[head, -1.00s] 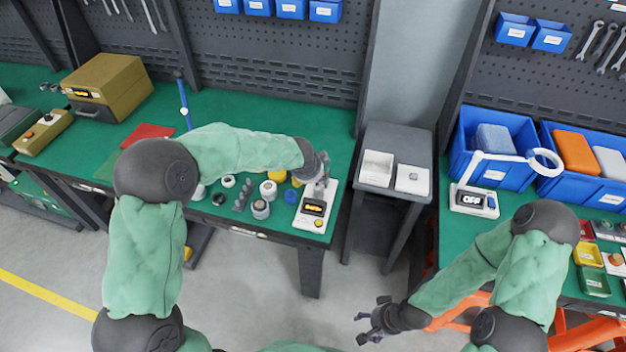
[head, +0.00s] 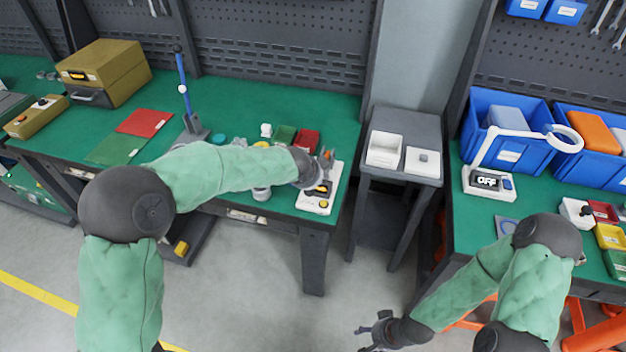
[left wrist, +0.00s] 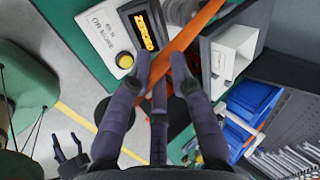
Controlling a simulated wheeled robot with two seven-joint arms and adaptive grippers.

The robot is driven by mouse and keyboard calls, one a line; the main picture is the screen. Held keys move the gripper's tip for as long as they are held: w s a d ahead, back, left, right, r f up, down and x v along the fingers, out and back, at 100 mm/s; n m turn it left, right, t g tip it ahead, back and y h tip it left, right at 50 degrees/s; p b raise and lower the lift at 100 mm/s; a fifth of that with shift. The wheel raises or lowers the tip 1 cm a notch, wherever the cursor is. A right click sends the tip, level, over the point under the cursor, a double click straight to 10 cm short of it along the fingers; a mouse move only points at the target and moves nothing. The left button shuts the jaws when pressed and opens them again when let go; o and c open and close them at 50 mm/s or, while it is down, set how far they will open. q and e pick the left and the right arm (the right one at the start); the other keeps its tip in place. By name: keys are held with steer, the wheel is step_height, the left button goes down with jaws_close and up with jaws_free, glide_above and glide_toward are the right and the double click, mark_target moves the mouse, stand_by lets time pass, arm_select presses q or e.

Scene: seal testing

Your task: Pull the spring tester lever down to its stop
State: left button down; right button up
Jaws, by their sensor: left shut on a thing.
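An orange lever bar (left wrist: 192,36) runs diagonally there; a bit of orange (head: 327,154) shows in the head view. My left gripper (left wrist: 162,66) is shut on this lever; fingers hide part of it. In the head view the left gripper (head: 322,172) is over the tester. My right gripper (head: 374,332) is open and empty over the floor.
A grey stand (head: 403,125) with two white trays is right of the bench. A blue upright post (head: 183,80) and several small parts stand left of the tester, partly behind my left arm. The right bench holds a white lamp device (head: 488,182) and blue bins (head: 507,157).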

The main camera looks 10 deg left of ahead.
arm_select(q)
steer(key=shift+s+d+f+b, duration=0.1)
steer(key=shift+s+f+b, duration=0.15)
steer(key=shift+f+b, duration=0.25)
steer(key=shift+s+d+f+b, duration=0.1)
steer(key=shift+s+f+b, duration=0.15)
steer(key=shift+f, duration=0.45)
steer(key=c, duration=1.2)
jaws_free()
steer(key=shift+d, duration=0.1)
steer(key=shift+r, duration=0.2)
steer(key=shift+w, duration=0.1)
steer(key=shift+r, duration=0.25)
steer(key=v, duration=1.1)
steer(key=shift+s+r, duration=0.15)
steer(key=shift+s, duration=0.15)
